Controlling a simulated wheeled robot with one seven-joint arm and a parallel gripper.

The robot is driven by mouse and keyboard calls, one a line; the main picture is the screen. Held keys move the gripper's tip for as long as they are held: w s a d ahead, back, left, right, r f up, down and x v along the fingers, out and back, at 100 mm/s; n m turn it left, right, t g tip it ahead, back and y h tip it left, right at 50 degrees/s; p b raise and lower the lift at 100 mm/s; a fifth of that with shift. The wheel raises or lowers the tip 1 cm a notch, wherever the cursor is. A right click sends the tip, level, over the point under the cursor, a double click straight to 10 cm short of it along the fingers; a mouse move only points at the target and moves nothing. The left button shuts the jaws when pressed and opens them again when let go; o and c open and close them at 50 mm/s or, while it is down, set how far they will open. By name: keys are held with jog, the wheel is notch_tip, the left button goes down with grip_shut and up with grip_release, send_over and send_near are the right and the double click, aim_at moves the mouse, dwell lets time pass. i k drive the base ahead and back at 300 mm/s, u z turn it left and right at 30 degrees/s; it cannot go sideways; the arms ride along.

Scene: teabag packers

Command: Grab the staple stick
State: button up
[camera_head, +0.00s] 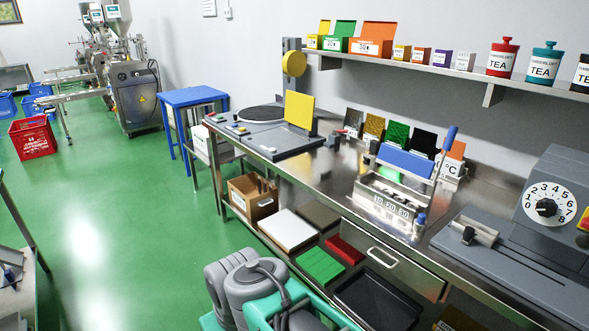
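I cannot make out a staple stick for certain in the head view. A metal bench device with a blue top (405,162) and a blue-handled lever stands on the steel workbench (335,172). Small dark items lie around it, too small to identify. Grey rounded parts and teal panels at the bottom centre look like my own folded arm and body. My gripper's fingers do not show.
A grey machine with a numbered dial (546,207) takes up the bench's right end. A flat grey unit with a yellow panel (299,112) stands at its left end. A cardboard box (252,197) and flat trays sit on the lower shelf.

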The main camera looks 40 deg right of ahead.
aim_at(326, 173)
jog(key=z, duration=0.05)
jog(key=i, duration=0.95)
jog(key=z, duration=1.1)
jog(key=i, duration=0.85)
jog(key=z, duration=0.65)
jog(key=k, duration=0.4)
jog(key=u, duration=1.65)
jog(key=i, duration=0.65)
jog(key=z, duration=0.05)
